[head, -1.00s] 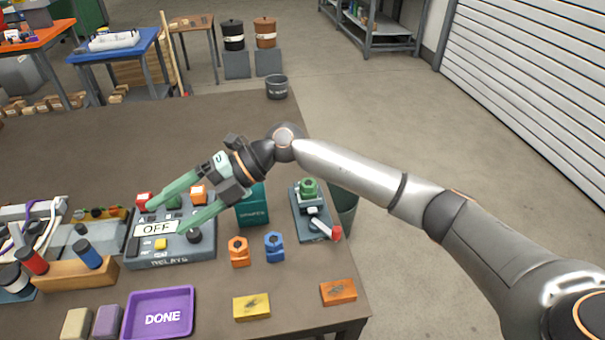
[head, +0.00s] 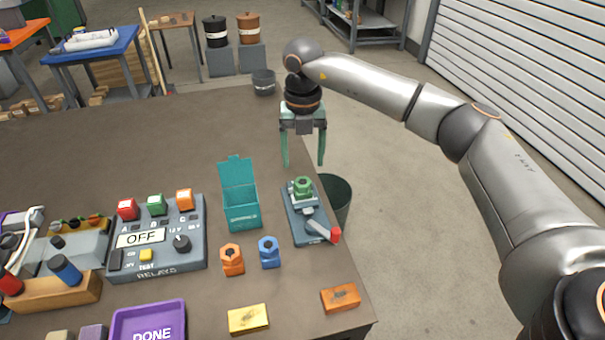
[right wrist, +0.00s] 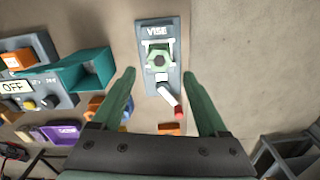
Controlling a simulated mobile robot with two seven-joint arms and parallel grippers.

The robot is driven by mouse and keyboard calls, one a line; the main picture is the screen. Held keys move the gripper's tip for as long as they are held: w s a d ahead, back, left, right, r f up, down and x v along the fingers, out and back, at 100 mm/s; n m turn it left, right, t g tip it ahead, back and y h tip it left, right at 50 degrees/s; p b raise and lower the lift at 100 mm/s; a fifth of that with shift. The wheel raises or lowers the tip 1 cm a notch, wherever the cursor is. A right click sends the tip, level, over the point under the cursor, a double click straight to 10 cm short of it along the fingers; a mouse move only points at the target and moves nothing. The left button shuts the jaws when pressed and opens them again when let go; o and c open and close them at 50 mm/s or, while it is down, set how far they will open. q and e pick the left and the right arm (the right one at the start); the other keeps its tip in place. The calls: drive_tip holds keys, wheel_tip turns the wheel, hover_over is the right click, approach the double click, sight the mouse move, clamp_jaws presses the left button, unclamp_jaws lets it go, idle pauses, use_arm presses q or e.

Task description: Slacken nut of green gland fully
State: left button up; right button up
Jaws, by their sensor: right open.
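The green gland (head: 303,187) with its hex nut stands upright in the grey vise (head: 309,218) near the table's right edge. The vise has a lever with a red end (head: 335,235). In the right wrist view the green gland (right wrist: 160,59) sits in the vise (right wrist: 155,24), seen from above, beyond and between my fingers. My right gripper (head: 304,163) is open and empty, pointing down, behind and above the gland and apart from it. It also shows in the right wrist view (right wrist: 159,95). My left gripper is not in view.
An orange gland (head: 231,260) and a blue gland (head: 269,252) stand left of the vise. An open teal box (head: 243,217) and the relay panel (head: 156,264) reading OFF are further left. A dark bin (head: 340,194) stands beyond the table's right edge. The table behind is clear.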

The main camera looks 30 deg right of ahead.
sight(303, 180)
wheel_tip(303, 180, down, 6)
drive_tip(key=shift+r, duration=0.15)
drive_tip(key=shift+c, duration=0.4)
clamp_jaws()
idle(0.3)
